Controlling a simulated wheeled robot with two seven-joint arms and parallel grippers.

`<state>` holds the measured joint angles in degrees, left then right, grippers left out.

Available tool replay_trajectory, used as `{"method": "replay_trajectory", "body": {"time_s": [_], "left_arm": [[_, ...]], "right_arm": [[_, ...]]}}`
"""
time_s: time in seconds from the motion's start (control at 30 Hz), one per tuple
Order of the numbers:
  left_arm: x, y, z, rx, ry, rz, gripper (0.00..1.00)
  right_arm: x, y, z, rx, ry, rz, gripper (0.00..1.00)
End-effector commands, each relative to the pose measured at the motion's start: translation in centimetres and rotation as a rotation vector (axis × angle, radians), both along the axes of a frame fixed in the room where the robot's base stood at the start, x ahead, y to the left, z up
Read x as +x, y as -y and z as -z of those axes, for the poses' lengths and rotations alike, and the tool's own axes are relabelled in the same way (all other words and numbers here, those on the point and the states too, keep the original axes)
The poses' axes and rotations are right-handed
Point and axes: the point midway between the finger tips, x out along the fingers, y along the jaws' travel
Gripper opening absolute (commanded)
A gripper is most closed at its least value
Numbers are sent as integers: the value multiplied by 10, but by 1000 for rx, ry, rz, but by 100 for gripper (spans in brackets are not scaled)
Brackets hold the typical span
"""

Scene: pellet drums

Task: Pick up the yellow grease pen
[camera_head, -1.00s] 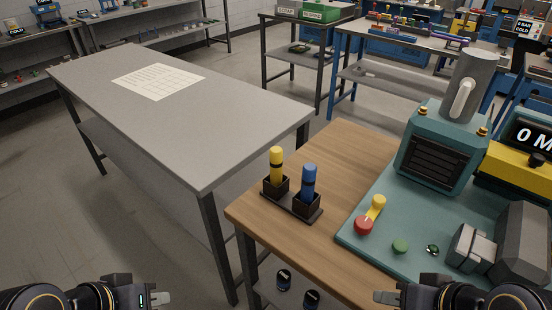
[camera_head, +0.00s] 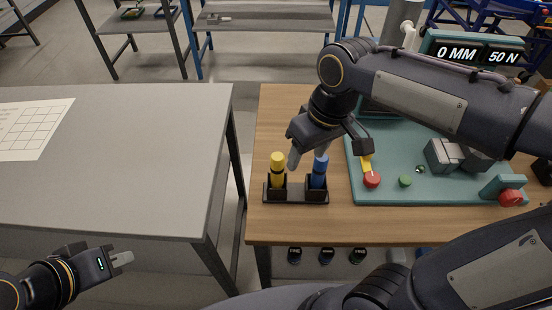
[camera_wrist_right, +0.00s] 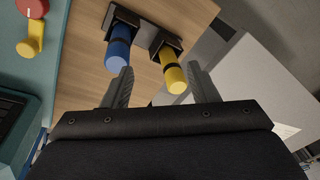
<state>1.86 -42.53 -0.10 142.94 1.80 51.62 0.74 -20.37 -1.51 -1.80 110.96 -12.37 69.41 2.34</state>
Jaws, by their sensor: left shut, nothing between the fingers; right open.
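The yellow grease pen (camera_head: 277,168) stands upright in the left cup of a dark two-cup holder (camera_head: 297,198) on the wooden table. A blue pen (camera_head: 319,172) stands in the right cup. My right gripper (camera_head: 308,158) is open above and just behind the pens. In the right wrist view, the yellow pen (camera_wrist_right: 172,72) shows ahead of the gap between the open fingers (camera_wrist_right: 165,85), nearer the right finger. The blue pen (camera_wrist_right: 119,48) lies ahead of the left finger. I cannot tell whether anything touches. My left gripper (camera_head: 121,259) is shut and empty, low at the left.
A teal machine base (camera_head: 440,190) with a red knob (camera_head: 372,180) and a green button (camera_head: 405,181) covers the right of the wooden table (camera_head: 320,228). A grey table (camera_head: 110,190) with a gridded sheet (camera_head: 30,128) stands left, across a gap. The wooden table's front is clear.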

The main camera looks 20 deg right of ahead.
Motion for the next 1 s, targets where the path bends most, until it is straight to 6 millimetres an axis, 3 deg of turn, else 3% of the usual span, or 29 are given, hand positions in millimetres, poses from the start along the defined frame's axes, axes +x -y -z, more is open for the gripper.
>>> {"method": "replay_trajectory", "body": {"time_s": [0.1, 0.3, 1.0], "left_arm": [[-1, 0, -6, 0, -2, 1, 0], [-1, 0, -10, 0, -2, 1, 0], [0, 0, -21, 0, -1, 0, 0]], "right_arm": [[25, -25, -4, -85, -44, -89, 54], [44, -48, -5, -164, -73, -155, 54], [48, -48, 73, -175, -77, -163, 54]]}}
